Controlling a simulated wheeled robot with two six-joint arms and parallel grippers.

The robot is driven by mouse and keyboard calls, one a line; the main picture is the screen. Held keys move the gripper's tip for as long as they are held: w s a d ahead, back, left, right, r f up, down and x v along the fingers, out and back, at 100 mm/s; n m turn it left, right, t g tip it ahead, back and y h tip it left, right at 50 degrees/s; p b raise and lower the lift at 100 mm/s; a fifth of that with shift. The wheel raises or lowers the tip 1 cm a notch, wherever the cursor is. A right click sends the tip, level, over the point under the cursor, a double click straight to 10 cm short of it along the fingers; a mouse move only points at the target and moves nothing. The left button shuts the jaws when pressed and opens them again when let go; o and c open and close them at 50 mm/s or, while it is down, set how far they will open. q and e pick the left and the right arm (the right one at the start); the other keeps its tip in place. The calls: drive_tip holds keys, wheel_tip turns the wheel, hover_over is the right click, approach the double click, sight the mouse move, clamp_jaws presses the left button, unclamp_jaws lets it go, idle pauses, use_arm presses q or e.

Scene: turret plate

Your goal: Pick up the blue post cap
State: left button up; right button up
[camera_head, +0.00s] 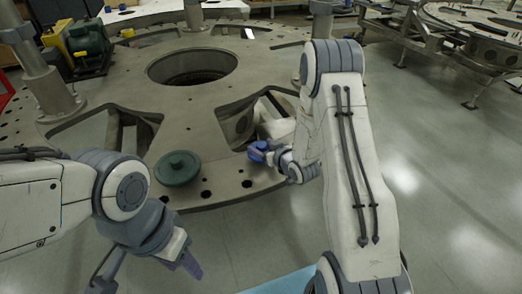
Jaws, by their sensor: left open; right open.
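The blue post cap (257,151) is a small blue piece on the turret plate (215,190), near its front right edge. My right gripper (264,153) is right at the cap, coming from the right; its wrist hides part of the cap. The jaws are open, and I cannot tell whether they touch the cap. My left gripper (146,274) is open and empty, low at the left, in front of the plate and above the floor.
A dark green round disc (178,167) lies on the plate left of the cap. The plate has a large central hole (193,68), cut-out pockets and upright posts (52,92). A green motor (90,42) stands at the back left. Open floor (440,190) lies to the right.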

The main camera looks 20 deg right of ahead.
drive_tip(key=shift+w+f, duration=0.25)
drive_tip(key=shift+w, duration=0.2)
clamp_jaws()
drive_tip(key=shift+r, duration=0.15)
